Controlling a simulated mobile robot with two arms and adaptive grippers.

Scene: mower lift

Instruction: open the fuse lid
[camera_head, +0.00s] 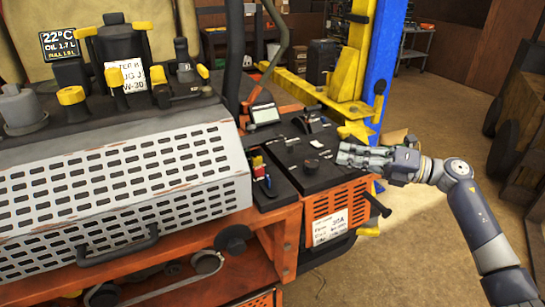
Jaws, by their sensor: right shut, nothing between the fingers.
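My right gripper (345,156) reaches in from the right over the black side console (318,172) of the orange mower. Its fingers are shut and empty, low over the right part of the console top; I cannot tell whether they touch it. Left of it, a narrow dark box (275,187) shows small red, yellow and blue parts (260,170) that look like fuses. I cannot make out a separate fuse lid for certain. A white label (328,228) reading 30A is on the orange panel below the console. My left gripper is out of view.
A grey perforated cover (120,195) with a dark handle (117,246) fills the left. A small pale display (264,114) stands behind the console. A yellow lift arm (310,90) and blue post (385,55) rise behind. The floor at right (440,120) is mostly clear.

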